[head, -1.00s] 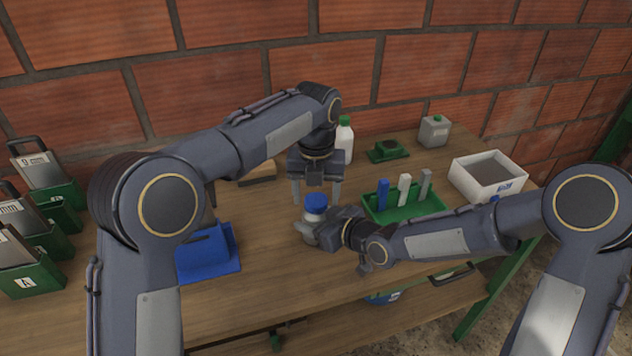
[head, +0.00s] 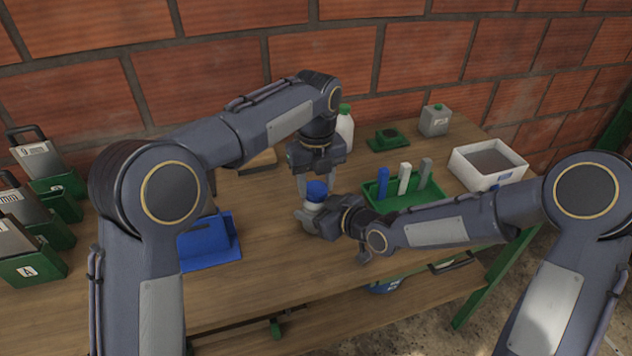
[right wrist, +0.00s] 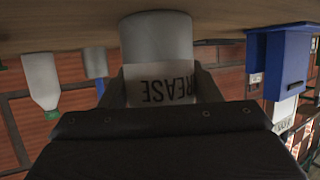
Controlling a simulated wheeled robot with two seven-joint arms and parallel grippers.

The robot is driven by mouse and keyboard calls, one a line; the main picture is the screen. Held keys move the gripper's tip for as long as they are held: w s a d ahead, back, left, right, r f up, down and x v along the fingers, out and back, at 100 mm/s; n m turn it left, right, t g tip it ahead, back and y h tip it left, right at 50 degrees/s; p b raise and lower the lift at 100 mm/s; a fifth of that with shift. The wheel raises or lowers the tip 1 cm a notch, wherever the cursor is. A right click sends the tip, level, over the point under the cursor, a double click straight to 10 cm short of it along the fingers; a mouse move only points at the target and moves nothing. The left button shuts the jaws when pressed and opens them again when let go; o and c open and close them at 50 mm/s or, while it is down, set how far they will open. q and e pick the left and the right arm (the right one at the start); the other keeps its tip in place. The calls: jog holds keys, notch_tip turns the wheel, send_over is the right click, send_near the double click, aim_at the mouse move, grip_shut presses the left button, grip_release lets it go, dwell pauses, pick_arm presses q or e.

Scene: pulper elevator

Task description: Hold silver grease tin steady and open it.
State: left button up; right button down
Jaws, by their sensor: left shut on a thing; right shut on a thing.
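The silver grease tin (head: 308,208) stands upright at the middle of the table with a blue lid (head: 317,189) on top. In the right wrist view its grey body (right wrist: 157,40) appears upside down with a "GREASE" label. My right gripper (head: 311,222) is shut around the tin's body from the right. My left gripper (head: 317,184) points down from above, its fingers shut on the blue lid. The lid is hidden in the right wrist view, and the contact of the left fingertips is partly hidden.
A green tray (head: 432,202) with upright blue and grey pieces stands right of the tin. A white box (head: 487,180), a grey canister (head: 435,120) and a white bottle (head: 345,130) are behind. A blue holder (head: 210,245) stands left. Clear tabletop lies in front.

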pick_arm(q)
jog(key=n, duration=0.7)
jog(key=shift+n, duration=0.4)
jog(key=n, duration=0.7)
jog(key=shift+n, duration=0.3)
jog(key=o, duration=1.1)
